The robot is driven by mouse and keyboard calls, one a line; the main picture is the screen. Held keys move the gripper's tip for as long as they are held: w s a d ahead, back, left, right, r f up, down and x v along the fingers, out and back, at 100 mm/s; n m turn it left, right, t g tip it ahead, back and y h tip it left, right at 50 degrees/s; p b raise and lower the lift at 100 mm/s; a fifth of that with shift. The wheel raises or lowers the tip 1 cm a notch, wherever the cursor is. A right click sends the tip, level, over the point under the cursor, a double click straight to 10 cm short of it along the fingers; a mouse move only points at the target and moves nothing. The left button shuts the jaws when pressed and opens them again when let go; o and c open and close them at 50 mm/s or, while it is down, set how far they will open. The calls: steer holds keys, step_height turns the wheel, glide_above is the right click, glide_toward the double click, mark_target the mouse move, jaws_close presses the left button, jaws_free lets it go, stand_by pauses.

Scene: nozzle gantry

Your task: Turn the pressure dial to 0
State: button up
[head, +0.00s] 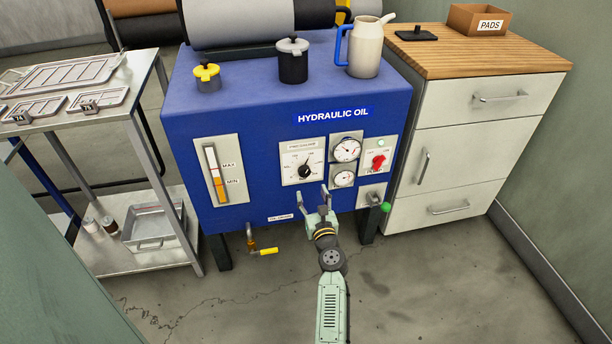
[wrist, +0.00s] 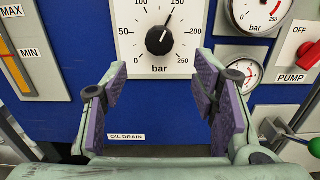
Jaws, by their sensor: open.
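The pressure dial is a black round knob (head: 304,172) on a white square plate on the front of the blue hydraulic oil tank (head: 240,120). In the wrist view the knob (wrist: 160,41) sits above centre, on a scale from 0 at lower left to 250 at lower right, in bar. Its white pointer leans up and right, near the 150 mark. My gripper (head: 312,192) is open and empty, below the dial in the head view. In the wrist view its purple-padded fingers (wrist: 160,85) are spread below and either side of the knob, not touching it.
Two gauges (head: 346,150) and a red pump switch (head: 378,162) are right of the dial. A level gauge (head: 218,172) is left. A yellow-handled drain valve (head: 264,251) and a green-knobbed lever (head: 385,207) stick out low. A cabinet (head: 470,130) stands at right.

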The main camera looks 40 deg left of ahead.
mark_target(305, 174)
steer(key=b+x, duration=0.1)
steer(key=x, duration=0.8)
steer(key=shift+r, duration=0.1)
steer(key=shift+c, duration=0.3)
steer(key=shift+s, duration=0.1)
steer(key=c, duration=1.1)
